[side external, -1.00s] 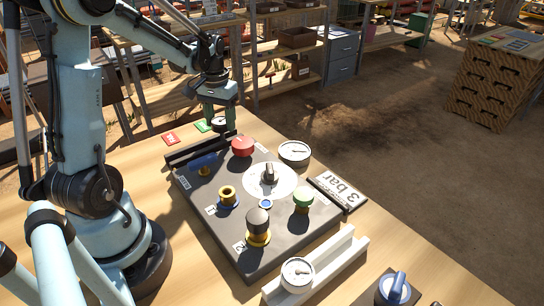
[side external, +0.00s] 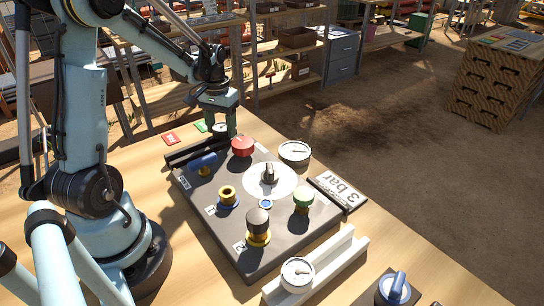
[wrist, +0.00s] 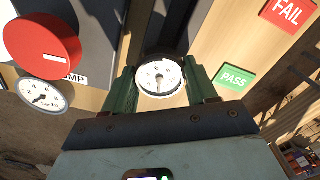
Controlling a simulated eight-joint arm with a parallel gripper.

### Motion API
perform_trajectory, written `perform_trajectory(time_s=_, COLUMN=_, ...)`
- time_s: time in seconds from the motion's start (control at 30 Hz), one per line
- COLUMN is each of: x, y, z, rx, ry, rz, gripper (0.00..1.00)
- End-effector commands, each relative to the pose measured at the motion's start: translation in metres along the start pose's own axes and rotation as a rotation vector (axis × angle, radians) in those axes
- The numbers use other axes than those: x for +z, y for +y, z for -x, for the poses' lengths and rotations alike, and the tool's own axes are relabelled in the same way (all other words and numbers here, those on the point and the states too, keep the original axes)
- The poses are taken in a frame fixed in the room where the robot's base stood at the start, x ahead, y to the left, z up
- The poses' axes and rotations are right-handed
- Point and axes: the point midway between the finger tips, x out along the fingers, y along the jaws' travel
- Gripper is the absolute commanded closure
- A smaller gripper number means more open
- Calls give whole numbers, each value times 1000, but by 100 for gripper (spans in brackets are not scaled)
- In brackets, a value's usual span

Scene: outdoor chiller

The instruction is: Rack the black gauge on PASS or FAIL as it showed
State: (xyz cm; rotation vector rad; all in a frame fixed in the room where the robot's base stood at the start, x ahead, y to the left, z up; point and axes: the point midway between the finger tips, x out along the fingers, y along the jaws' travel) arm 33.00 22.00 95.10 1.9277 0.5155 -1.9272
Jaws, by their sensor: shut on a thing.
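My gripper (wrist: 163,88) is shut on a round gauge (wrist: 160,76) with a white face; its needle points toward the bottom of the wrist view. In the side view my gripper (side external: 223,124) holds it at the back of the table, beyond the dark panel. The gauge is mostly hidden by the fingers there. The green PASS plate (wrist: 235,77) lies just right of the gripper in the wrist view, and the red FAIL plate (wrist: 288,11) lies farther up and right. The side view also shows the PASS plate (side external: 201,127) and FAIL plate (side external: 171,138).
The dark panel (side external: 225,240) carries a red knob (side external: 243,146), a green knob (side external: 303,198) and other fittings. One gauge (side external: 294,152) stands at its right edge; another (side external: 297,273) sits by a white rail (side external: 340,257). A 3 bar plate (side external: 338,191) lies at right.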

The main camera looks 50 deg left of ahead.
Motion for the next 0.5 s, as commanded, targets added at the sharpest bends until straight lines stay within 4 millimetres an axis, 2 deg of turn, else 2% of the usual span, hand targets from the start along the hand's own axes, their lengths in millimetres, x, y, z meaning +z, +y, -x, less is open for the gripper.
perform_trajectory(time_s=0.13, x=0, y=0, z=0, rx=0, ry=0, rz=0, gripper=100)
perform_trajectory(time_s=0.17, x=0, y=0, z=0, rx=0, ry=0, rz=0, gripper=38)
perform_trajectory(time_s=0.2, x=0, y=0, z=0, rx=0, ry=0, rz=0, gripper=32)
perform_trajectory(time_s=0.33, x=0, y=0, z=0, rx=0, ry=0, rz=0, gripper=13)
perform_trajectory(time_s=0.5, x=0, y=0, z=0, rx=0, ry=0, rz=0, gripper=13)
